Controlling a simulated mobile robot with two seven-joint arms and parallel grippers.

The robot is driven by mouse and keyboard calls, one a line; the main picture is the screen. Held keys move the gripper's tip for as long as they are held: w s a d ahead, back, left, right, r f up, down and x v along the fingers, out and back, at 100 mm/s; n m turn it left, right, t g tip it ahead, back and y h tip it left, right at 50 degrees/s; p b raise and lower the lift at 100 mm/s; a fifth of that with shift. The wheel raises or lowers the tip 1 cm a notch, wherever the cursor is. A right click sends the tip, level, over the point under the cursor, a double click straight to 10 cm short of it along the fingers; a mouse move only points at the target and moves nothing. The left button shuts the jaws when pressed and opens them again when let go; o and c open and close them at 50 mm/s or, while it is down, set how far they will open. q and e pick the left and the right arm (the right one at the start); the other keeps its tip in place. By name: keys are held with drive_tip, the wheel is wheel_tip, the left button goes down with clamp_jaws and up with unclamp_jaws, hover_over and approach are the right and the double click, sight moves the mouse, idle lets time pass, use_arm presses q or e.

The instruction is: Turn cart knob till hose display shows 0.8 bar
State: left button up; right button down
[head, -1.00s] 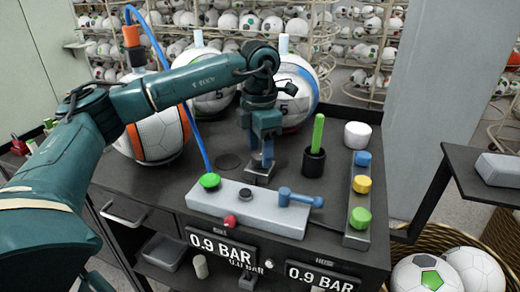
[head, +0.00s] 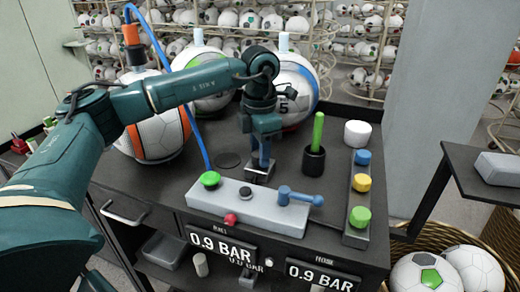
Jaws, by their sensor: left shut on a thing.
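My left gripper (head: 263,158) reaches down to the cart top behind the grey valve block and is shut on what appears to be the cart knob, which its fingers mostly hide. A small grey square base (head: 258,175) shows under the fingertips. The right-hand display (head: 321,275), labelled HOSE, reads 0.9 BAR. The left display (head: 222,247) also reads 0.9 BAR. A smaller readout between them seems to show 0.0 BAR. My right gripper is not in view.
The grey valve block (head: 265,213) carries a green button (head: 210,180), a red knob (head: 230,219) and a blue lever (head: 299,196). A panel with blue, yellow and green knobs (head: 361,183) stands to its right. Balls (head: 158,138) stand behind. A blue hose (head: 188,102) passes left of the gripper.

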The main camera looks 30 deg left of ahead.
use_arm(q)
drive_tip(key=shift+n, duration=2.9)
drive_tip(key=o, duration=1)
drive_tip(key=shift+r, duration=0.1)
